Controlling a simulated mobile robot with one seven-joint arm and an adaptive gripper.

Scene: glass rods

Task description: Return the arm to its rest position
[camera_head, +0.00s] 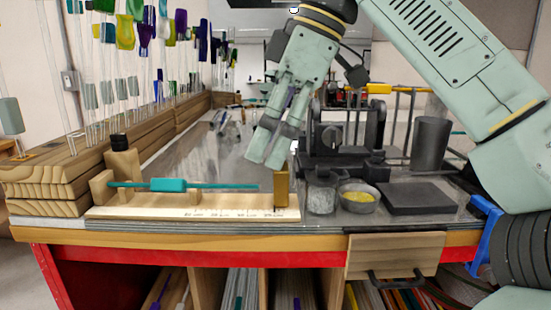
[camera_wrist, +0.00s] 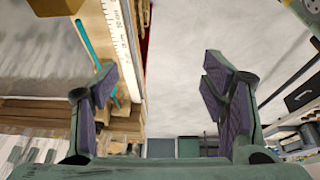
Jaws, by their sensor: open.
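My gripper (camera_head: 270,148) hangs above the workbench near the middle of the head view, at the end of my pale green arm. Its fingers point down, just above and behind the right end of the wooden measuring jig (camera_head: 190,212). In the wrist view the fingers of my gripper (camera_wrist: 160,85) are spread wide with nothing between them. A teal glass rod (camera_head: 168,185) lies across the jig's supports, apart from my fingers. The rod (camera_wrist: 88,42) and the jig's ruler edge (camera_wrist: 121,42) also show at the left of the wrist view.
A glass jar (camera_head: 321,196), a bowl with yellow contents (camera_head: 358,197), a dark flat block (camera_head: 417,198) and a dark cylinder (camera_head: 430,143) stand right of the jig. A dark torch-like apparatus (camera_head: 340,145) stands behind. Racks of upright glass rods line the left.

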